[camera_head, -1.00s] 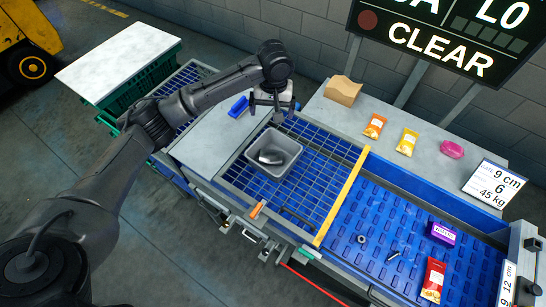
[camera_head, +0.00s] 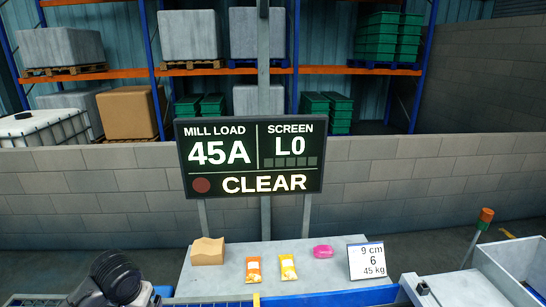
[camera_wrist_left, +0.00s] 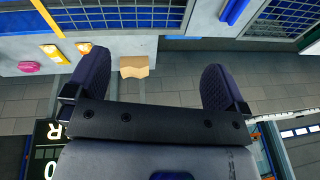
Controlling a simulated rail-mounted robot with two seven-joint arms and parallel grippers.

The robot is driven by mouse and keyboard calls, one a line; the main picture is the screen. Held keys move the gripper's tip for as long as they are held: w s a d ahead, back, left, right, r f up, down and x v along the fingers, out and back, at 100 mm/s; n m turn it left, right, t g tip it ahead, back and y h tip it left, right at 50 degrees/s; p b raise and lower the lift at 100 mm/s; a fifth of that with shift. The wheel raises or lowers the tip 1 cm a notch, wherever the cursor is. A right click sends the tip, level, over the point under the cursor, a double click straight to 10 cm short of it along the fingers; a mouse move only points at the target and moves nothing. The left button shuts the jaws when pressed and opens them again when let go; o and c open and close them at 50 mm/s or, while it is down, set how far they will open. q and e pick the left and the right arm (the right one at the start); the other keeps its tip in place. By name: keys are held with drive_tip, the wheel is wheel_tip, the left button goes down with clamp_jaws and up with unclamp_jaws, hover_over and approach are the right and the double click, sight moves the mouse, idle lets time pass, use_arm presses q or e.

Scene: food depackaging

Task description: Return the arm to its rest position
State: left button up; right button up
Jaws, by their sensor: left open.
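My left gripper (camera_wrist_left: 154,78) shows in the wrist view with its two dark fingers spread wide and nothing between them. The wrist view is turned about, with the sign's edge at lower left and the table at the top. In the head view only a dark joint of my left arm shows at the lower left edge, and the fingers are not visible there. My right gripper is in neither view.
A grey table holds a cardboard box (camera_head: 208,251), an orange pack (camera_head: 254,269), a yellow pack (camera_head: 288,267), a pink pack (camera_head: 323,251) and a white card (camera_head: 367,262). A sign (camera_head: 250,157) reading CLEAR stands behind. A blue bar (camera_wrist_left: 233,11) shows in the wrist view.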

use_arm(q)
drive_tip(key=d+r+m+t, duration=0.7)
drive_tip(key=d+r+t, duration=0.2)
drive_tip(key=r, duration=0.4)
drive_tip(key=s+d+f+n+g+h, duration=0.1)
drive_tip(key=s+d+f+n+g, duration=0.2)
drive_tip(key=s+f, duration=1.45)
drive_tip(key=s+f+n+g+h, duration=0.15)
drive_tip(key=s+f+g, duration=0.35)
drive_tip(key=s+f, duration=1.2)
drive_tip(key=w+d+p+v, duration=0.1)
drive_tip(key=w+p+v, duration=0.1)
drive_tip(key=p+v, duration=1)
wheel_tip(320, 180, up, 3)
drive_tip(key=shift+s+r+y, duration=0.25)
drive_tip(key=shift+y, duration=0.1)
